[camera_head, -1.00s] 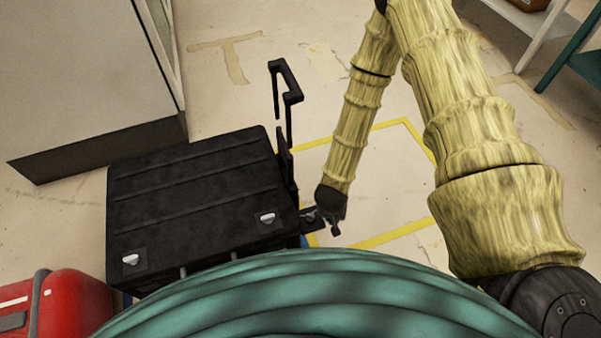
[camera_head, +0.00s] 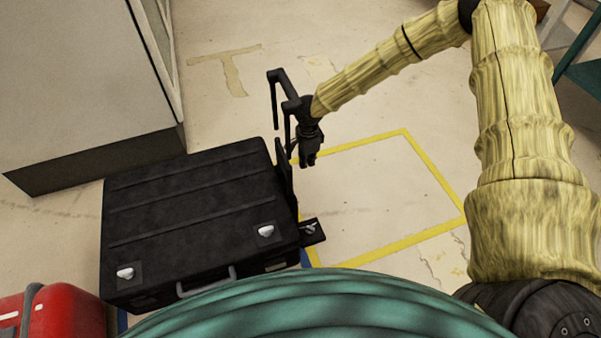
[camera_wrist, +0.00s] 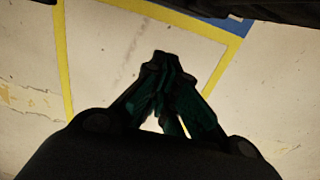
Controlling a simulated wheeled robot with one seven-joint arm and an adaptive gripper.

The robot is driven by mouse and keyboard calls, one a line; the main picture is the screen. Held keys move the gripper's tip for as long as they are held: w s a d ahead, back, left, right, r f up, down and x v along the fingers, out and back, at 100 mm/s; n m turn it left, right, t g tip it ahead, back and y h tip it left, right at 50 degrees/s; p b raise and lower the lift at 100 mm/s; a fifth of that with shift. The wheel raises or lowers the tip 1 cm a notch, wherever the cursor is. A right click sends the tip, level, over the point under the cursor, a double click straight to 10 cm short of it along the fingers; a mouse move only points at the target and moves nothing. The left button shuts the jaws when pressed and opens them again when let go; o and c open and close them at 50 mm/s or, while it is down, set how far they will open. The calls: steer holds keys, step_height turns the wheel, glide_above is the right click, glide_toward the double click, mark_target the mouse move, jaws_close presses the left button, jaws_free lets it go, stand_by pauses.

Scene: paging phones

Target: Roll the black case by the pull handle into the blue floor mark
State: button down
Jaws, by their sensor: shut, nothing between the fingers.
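The black case (camera_head: 195,215) lies flat at left centre, with silver latches along its near side. Its black pull handle (camera_head: 284,98) stands up at its far right side. My gripper (camera_head: 309,163) is shut and empty, pointing down just right of the pull handle; I cannot tell whether they touch. In the wrist view the closed fingers (camera_wrist: 165,65) are over bare floor. Blue floor mark (camera_head: 305,259) shows only as slivers at the case's near right and near left; the case hides the rest. A blue patch also shows in the wrist view (camera_wrist: 236,27).
A yellow floor outline (camera_head: 435,170) lies right of the case, with clear floor inside it. A pale cabinet (camera_head: 85,90) stands behind left. Shelving (camera_head: 580,75) stands at the upper right.

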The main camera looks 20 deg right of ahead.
steer(key=a+f+b, duration=0.4)
steer(key=f+b, duration=0.2)
steer(key=f, duration=0.3)
steer(key=shift+f+b, duration=0.35)
steer(key=shift+f, duration=0.05)
steer(key=shift+s+a, duration=0.1)
steer(key=a+p, duration=0.2)
steer(key=shift+s+a+p, duration=0.1)
steer(key=shift+a+p, duration=0.2)
steer(key=shift+p, duration=0.1)
steer(key=shift+d, duration=0.15)
